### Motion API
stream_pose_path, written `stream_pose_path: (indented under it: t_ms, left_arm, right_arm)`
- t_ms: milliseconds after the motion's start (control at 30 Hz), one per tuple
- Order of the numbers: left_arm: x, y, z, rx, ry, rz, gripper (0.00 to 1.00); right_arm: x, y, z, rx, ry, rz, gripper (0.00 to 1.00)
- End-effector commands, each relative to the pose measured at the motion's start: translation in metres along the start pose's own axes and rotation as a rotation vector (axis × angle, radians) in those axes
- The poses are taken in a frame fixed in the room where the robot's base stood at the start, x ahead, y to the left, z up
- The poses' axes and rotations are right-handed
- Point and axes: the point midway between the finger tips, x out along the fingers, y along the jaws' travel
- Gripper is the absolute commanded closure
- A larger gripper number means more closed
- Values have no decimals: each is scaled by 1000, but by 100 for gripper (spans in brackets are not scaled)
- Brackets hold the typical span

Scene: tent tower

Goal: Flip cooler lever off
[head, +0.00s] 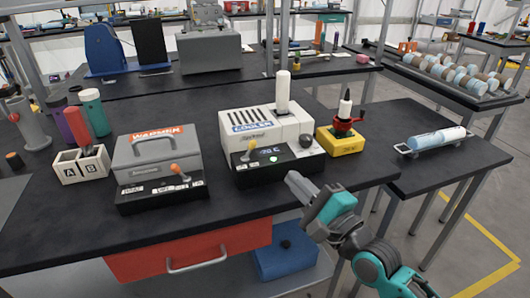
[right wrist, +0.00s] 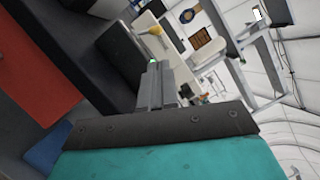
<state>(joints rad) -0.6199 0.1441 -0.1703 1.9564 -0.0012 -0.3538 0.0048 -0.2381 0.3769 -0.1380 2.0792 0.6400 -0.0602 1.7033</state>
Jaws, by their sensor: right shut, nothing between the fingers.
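The cooler (head: 262,127) is a white box labelled COOLER on the workbench in the head view. It has a black front panel with a lit green-white indicator and a small display. Its lever (head: 248,152) has an orange knob and stands at the left of that panel, tilted up. My right gripper (head: 292,180) is in front of and below the cooler's right front corner, apart from the lever. In the right wrist view its fingers (right wrist: 155,85) are together and empty, with part of the cooler (right wrist: 152,42) beyond the tips. My left gripper is not in view.
A grey warmer (head: 155,155) with its own orange-knobbed lever (head: 178,172) stands left of the cooler. A yellow-based holder (head: 340,144) stands close on its right, and a white cylinder (head: 283,92) rises from its top.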

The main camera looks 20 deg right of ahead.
Motion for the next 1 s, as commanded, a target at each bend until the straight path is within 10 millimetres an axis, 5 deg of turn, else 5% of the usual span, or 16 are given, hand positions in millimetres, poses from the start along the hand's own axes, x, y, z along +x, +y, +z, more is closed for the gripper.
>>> stream_pose_path:
  t_ms: [267, 800, 1000]
  left_arm:
    - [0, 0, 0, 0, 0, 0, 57]
    - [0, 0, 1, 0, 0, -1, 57]
    - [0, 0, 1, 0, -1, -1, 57]
  right_arm:
    - [5, 0, 0, -3, 0, 0, 100]
    - [84, 0, 0, -4, -1, -1, 100]
    - [98, 0, 0, -4, 0, 1, 100]
